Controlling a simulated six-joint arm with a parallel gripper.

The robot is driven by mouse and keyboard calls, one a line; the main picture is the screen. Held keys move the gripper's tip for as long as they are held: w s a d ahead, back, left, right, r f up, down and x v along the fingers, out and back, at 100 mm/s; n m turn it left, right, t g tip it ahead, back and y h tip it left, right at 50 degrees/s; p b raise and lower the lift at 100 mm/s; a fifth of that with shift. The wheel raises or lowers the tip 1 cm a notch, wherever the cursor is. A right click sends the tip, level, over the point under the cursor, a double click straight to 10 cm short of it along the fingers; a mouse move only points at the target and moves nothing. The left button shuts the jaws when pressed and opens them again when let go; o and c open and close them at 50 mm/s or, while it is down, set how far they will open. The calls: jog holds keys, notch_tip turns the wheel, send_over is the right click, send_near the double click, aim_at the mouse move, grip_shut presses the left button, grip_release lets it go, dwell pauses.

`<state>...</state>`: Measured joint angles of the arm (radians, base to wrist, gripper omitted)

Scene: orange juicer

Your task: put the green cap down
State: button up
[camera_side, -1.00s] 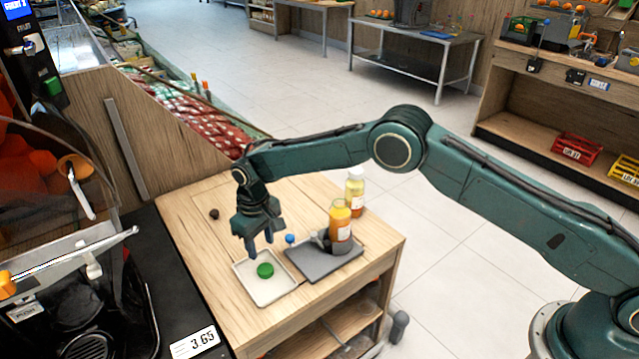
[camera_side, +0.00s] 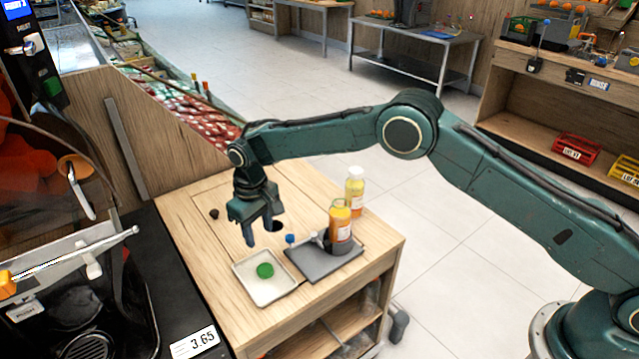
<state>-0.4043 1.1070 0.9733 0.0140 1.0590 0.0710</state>
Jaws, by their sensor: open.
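The green cap (camera_side: 265,270) lies in the white tray (camera_side: 271,294) near the front of the wooden table. My gripper (camera_side: 261,238) is open and empty, above the table at the tray's far side. It is apart from the cap, with its fingers pointing down.
A grey stand (camera_side: 327,266) right of the tray bears an orange juice bottle (camera_side: 340,225). A small blue piece (camera_side: 290,239) is at its left end. A white-capped bottle (camera_side: 354,192) stands behind.

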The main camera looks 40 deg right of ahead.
jog(key=s+d+r+m+t, duration=0.1)
jog(key=s+d+r, duration=0.35)
jog(key=r, duration=0.45)
jog(key=s+d+r+t, duration=0.1)
jog(key=s+d+r, duration=0.35)
jog(key=r, duration=0.45)
jog(key=s+d+r+m+t, duration=0.1)
jog(key=s+d+r, duration=0.2)
jog(key=d+r, duration=0.4)
jog(key=s+d+r+t, duration=0.1)
jog(key=s+d+r, duration=0.2)
jog(key=s, duration=0.4)
jog(key=s+d+r, duration=0.2)
jog(key=s+r, duration=0.1)
jog(key=s, duration=0.4)
jog(key=s+d+f, duration=0.1)
jog(key=s, duration=0.6)
jog(key=s+d+f+m+t, duration=0.1)
jog(key=s+d+f, duration=0.1)
jog(key=s, duration=0.5)
jog(key=shift+d+f+m+t, duration=0.25)
jog(key=shift+f+m+t, duration=0.05)
